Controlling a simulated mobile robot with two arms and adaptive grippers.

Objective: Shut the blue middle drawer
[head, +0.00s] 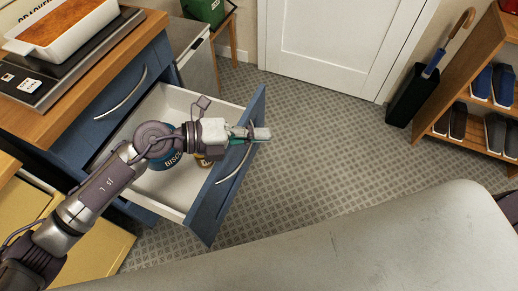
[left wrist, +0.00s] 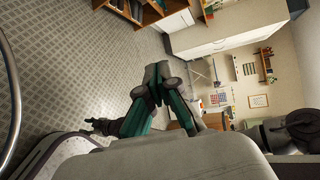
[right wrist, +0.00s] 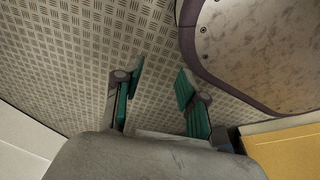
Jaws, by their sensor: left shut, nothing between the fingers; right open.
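The blue middle drawer (head: 208,214) is pulled well out of the cabinet, its white inside showing. A blue tin (head: 170,160) and part of another item lie in it, partly hidden by my left arm. My left gripper (head: 262,134) is shut and empty. In the head view it reaches across the open drawer, its fingertips overlapping the top of the front panel near the curved silver handle (head: 238,165); I cannot tell whether they touch. The shut fingers also show in the left wrist view (left wrist: 158,85). My right gripper (right wrist: 158,90) is open and empty, above the patterned floor.
A shut blue drawer (head: 125,85) sits above the open one. A white baking dish (head: 62,32) stands on the cabinet top. Yellow fronts (head: 88,252) are at lower left. A shoe rack (head: 470,85) and umbrella stand (head: 412,95) are at right. Floor beyond the drawer is clear.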

